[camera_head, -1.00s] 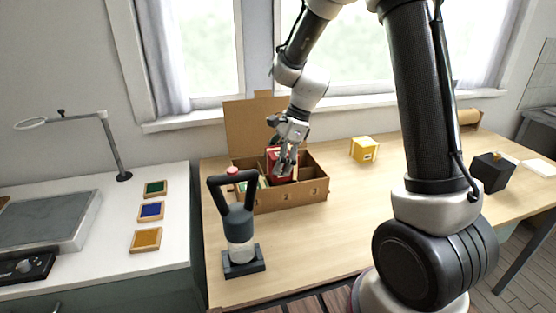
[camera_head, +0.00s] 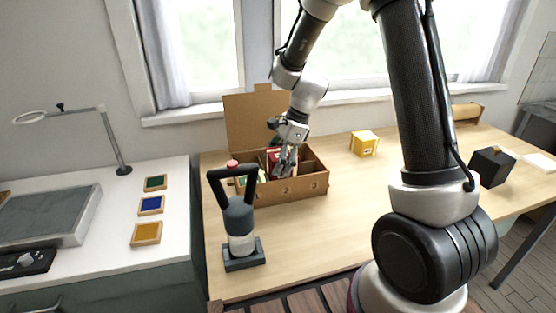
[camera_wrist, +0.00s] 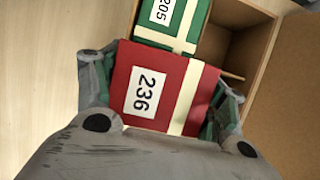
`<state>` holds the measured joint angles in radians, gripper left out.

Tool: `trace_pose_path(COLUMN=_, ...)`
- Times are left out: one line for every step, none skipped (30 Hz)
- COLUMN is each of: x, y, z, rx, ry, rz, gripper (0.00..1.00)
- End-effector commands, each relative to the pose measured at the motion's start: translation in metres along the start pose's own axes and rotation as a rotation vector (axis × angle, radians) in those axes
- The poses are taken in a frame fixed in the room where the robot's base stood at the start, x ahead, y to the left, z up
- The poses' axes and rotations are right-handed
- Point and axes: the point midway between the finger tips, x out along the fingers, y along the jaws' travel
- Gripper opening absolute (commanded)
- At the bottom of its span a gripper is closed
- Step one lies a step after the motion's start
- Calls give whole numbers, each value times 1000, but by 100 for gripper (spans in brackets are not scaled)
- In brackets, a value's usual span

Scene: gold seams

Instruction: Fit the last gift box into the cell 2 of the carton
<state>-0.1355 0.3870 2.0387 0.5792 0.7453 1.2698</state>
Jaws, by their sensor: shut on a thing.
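The red gift box (camera_wrist: 145,92), with a cream ribbon and the label 236, is held between the fingers of my gripper (camera_head: 286,160). In the head view the red box (camera_head: 274,157) is at the middle cell of the open carton (camera_head: 292,194), above the front mark 2, and sits low between the walls. My fingers hide much of it, so I cannot tell whether it touches the bottom. A green gift box (camera_wrist: 180,20) labelled 205 is in the cell beside it, on the side of mark 1. The cell on the side of mark 3 looks empty.
A dark handled tool on a stand (camera_head: 240,225) is in front of the carton's left end. A yellow box (camera_head: 363,143) is to the right on the table, and a black box (camera_head: 493,167) is farther right. The carton's lid (camera_head: 250,118) stands up behind.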

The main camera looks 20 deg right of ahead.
Motion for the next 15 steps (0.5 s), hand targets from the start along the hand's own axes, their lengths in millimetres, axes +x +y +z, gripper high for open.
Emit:
trace_pose_path(x=1, y=0, z=0, rx=0, ry=0, rz=0, gripper=23)
trace_pose_path(x=2, y=0, z=-1, rx=0, ry=0, rz=0, gripper=23)
trace_pose_path(x=3, y=0, z=-1, rx=1, ry=0, rz=0, gripper=23)
trace_pose_path(x=4, y=0, z=-1, rx=0, ry=0, rz=1, gripper=23)
trace_pose_path(x=3, y=0, z=-1, rx=0, ry=0, rz=0, gripper=23)
trace_pose_path(x=3, y=0, z=-1, rx=0, ry=0, rz=0, gripper=23)
trace_pose_path(x=3, y=0, z=-1, rx=0, ry=0, rz=0, gripper=23)
trace_pose_path(x=3, y=0, z=-1, rx=0, ry=0, rz=0, gripper=23)
trace_pose_path(x=3, y=0, z=-1, rx=0, ry=0, rz=0, gripper=73)
trace_pose_path(x=3, y=0, z=-1, rx=0, ry=0, rz=0, gripper=78)
trace_pose_path(x=3, y=0, z=-1, rx=0, ry=0, rz=0, gripper=84)
trace_pose_path(x=3, y=0, z=-1, rx=0, ry=0, rz=0, gripper=91)
trace_pose_path(x=3, y=0, z=-1, rx=0, ry=0, rz=0, gripper=96)
trace_pose_path(x=3, y=0, z=-1, rx=0, ry=0, rz=0, gripper=96)
trace_pose_path(x=3, y=0, z=-1, rx=0, ry=0, rz=1, gripper=96)
